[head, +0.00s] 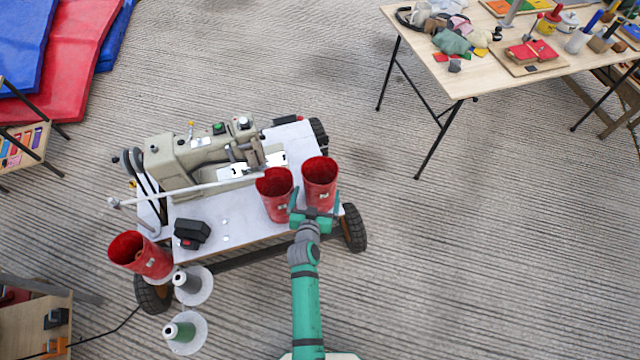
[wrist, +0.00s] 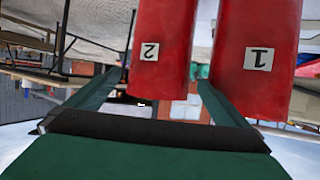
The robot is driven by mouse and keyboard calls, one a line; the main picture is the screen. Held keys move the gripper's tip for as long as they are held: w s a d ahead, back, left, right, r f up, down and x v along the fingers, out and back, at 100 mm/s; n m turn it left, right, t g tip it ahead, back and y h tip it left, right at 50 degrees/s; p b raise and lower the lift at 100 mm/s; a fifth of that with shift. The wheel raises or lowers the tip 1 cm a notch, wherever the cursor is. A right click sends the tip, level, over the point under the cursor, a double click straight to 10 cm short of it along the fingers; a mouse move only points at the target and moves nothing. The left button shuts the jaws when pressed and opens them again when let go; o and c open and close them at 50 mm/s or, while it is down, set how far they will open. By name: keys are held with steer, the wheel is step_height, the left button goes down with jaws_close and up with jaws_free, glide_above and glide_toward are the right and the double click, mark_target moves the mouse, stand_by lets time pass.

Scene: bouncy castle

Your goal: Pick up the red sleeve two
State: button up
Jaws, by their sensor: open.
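Red sleeve two (head: 320,183) is an open-topped red cylinder standing on the white top of the sewing-machine cart, near its right front edge. In the wrist view, sleeve two (wrist: 162,45) has a white label with a 2 and sits between the fingers. My gripper (head: 316,203) is open, its fingers spread toward the near side of sleeve two. I cannot tell whether they touch it. Red sleeve one (head: 275,199) stands close by on the left in the head view. In the wrist view, sleeve one (wrist: 262,50) is outside the right-hand finger.
A beige sewing machine (head: 195,160) stands behind on the cart (head: 235,225), with a pale rod crossing toward the sleeves. Another red sleeve (head: 142,256) is at the cart's left front corner, near thread cones (head: 188,285). A wooden table (head: 480,75) with tools stands upper right. Floor between is clear.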

steer(key=x, duration=0.9)
steer(key=shift+w, duration=0.35)
steer(key=c, duration=1)
steer(key=shift+c, duration=0.5)
